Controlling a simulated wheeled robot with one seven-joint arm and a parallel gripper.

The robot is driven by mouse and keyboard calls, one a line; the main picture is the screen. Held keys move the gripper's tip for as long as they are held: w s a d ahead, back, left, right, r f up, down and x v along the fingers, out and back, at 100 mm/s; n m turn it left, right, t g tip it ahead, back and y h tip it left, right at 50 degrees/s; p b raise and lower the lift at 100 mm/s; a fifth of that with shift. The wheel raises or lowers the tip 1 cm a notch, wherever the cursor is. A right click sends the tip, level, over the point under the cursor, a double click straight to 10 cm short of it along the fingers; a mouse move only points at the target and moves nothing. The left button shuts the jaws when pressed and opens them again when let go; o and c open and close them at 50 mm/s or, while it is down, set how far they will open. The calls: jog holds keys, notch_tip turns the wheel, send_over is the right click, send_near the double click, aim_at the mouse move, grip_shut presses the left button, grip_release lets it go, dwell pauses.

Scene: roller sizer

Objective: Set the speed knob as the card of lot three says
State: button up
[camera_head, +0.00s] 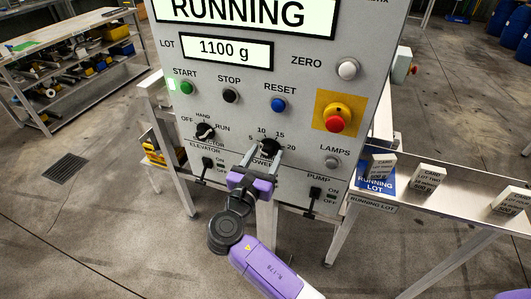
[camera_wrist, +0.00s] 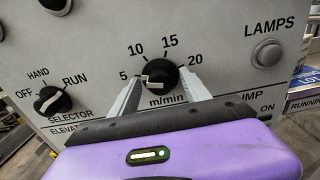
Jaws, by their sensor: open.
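The black speed knob (camera_head: 270,146) is on the grey panel, with a scale of 5, 10, 15 and 20 m/min around it. In the wrist view the knob (camera_wrist: 160,74) has a white pointer directed left, near the 5. My gripper (camera_head: 264,155) is open, its fingers to either side of the knob; contact cannot be told. The wrist view also shows my gripper (camera_wrist: 160,88) around the knob's lower half. A card (camera_head: 382,167) stands at the blue RUNNING LOT plate (camera_head: 374,184). A second card (camera_head: 428,179) and a third card (camera_head: 511,201) stand farther right; their small print is unreadable.
The display (camera_head: 238,12) reads RUNNING and the lot display (camera_head: 226,49) 1100 g. The selector (camera_head: 205,131) is left of the speed knob, the lamps button (camera_head: 331,162) right. A red emergency button (camera_head: 336,122) is above right. Elevator and pump switches sit below.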

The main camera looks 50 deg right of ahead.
jog(key=shift+w+d, duration=0.1)
jog(key=shift+d, duration=0.15)
grip_shut()
